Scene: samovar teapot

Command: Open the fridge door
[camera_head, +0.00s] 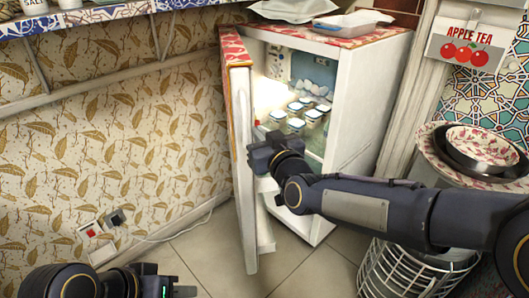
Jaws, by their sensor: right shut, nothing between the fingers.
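The small white fridge (372,100) stands at the centre, with its patterned red top. Its door (241,110) stands open, swung out toward the left and seen nearly edge-on. Several glass jars with pale lids (297,115) and some eggs show inside the lit fridge. My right gripper (262,158) is shut and empty at the opening, by the door's inner side. The arm hides part of the lower interior, and I cannot tell whether the gripper touches the door. My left gripper (182,291) is at the bottom left edge, partly cut off; its jaws are unclear.
A white tray (350,20) lies on the fridge top. Patterned bowls (480,150) and a wire basket (400,272) stand at the right. A wall socket (92,230) with a plug and cable is at the left. The tiled floor left of the door is clear.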

